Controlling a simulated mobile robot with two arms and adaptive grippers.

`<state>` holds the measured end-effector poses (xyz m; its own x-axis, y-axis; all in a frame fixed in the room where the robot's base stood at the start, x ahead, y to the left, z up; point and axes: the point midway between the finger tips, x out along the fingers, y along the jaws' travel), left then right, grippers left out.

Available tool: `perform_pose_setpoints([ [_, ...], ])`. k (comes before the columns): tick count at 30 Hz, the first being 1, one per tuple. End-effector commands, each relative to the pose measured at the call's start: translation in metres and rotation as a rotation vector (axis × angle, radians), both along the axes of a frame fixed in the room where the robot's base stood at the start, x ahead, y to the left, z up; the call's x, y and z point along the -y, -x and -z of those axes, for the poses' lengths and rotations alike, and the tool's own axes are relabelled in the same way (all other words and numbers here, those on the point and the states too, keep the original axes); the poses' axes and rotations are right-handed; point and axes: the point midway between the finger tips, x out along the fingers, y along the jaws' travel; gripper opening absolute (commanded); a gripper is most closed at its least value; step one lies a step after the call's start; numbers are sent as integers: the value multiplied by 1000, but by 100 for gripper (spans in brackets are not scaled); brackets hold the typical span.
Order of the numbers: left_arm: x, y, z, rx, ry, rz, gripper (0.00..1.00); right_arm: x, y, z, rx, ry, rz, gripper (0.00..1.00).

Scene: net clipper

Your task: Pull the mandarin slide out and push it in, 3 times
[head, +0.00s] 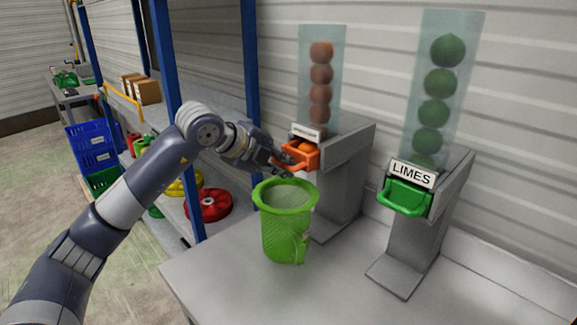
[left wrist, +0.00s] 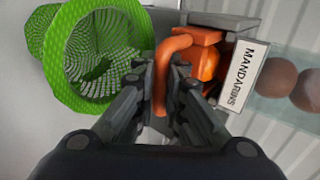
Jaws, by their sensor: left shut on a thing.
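The orange mandarin slide (head: 302,152) sits at the front of the left dispenser, below its clear tube of mandarins (head: 321,75). My left gripper (head: 284,165) is at the slide's front and shut on its handle. In the left wrist view, the orange handle (left wrist: 172,62) lies between the fingers of my left gripper (left wrist: 163,85). A mandarin (left wrist: 207,65) shows inside the slide there, next to the MANDARINS label (left wrist: 240,75). How far out the slide stands is hard to tell. My right gripper is not in view.
A green net basket (head: 285,225) stands on the grey table (head: 225,285), just below and in front of the slide. The lime dispenser with its green slide (head: 405,197) stands to the right. Shelving with a blue post (head: 168,70) is behind my left arm.

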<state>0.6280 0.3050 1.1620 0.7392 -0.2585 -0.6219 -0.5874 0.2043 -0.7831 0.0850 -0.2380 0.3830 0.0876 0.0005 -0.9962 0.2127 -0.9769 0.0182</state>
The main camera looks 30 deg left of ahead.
Motion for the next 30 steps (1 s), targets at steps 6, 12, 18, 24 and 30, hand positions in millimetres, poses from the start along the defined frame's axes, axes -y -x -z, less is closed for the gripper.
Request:
perform_pose_setpoints([
  [6,-6,15,3,-1,-1,-2,0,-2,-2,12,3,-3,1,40],
  [12,-11,28,3,-2,-1,-2,0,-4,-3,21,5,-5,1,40],
  [18,-16,41,2,-1,-2,-2,0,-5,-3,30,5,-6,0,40],
  [24,-20,54,3,1,-2,-4,0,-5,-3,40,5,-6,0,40],
  [30,-25,68,2,1,-2,-4,0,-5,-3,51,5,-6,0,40],
])
